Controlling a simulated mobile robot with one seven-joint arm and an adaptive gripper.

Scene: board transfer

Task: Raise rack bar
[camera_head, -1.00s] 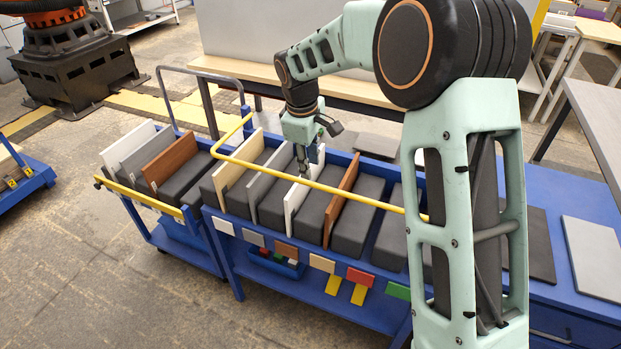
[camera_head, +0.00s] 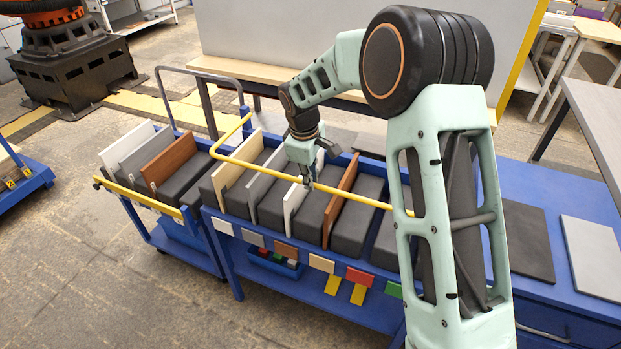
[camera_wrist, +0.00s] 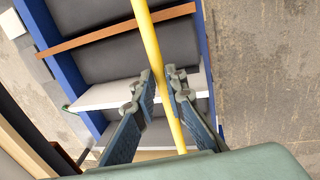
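The bar's right end is hidden behind my arm in the head view.
Dark, white, grey and reddish-brown boards stand in the blue rack under the bar, including a brown divider (camera_head: 341,198). A blue cart (camera_head: 150,195) with more boards stands left. A dark slab (camera_head: 527,240) and a grey slab (camera_head: 592,254) lie on the blue bench at right.

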